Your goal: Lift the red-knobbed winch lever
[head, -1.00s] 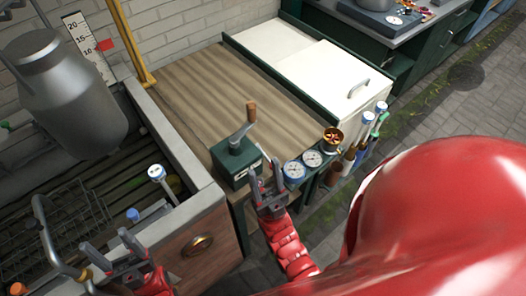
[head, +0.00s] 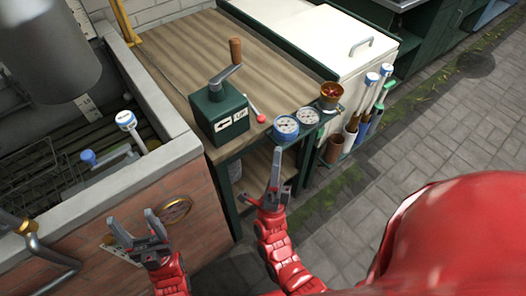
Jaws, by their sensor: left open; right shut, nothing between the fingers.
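The winch is a dark green box (head: 219,117) on the front edge of the wooden bench. A grey crank with an upright wooden handle (head: 236,51) rises from its top. A short lever (head: 252,107) with a red knob (head: 261,118) slopes down on the box's right side. My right gripper (head: 276,160) is shut and empty, pointing up in front of the bench, below and right of the knob and apart from it. My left gripper (head: 134,222) is open and empty in front of the brick trough, left of and below the winch.
Two gauges (head: 286,127) and a copper cup (head: 331,93) stand close right of the lever. Blue-topped tools hang in holders (head: 354,125) further right. The stone trough rim (head: 120,180) lies left. The wooden bench top (head: 190,52) behind the winch is clear.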

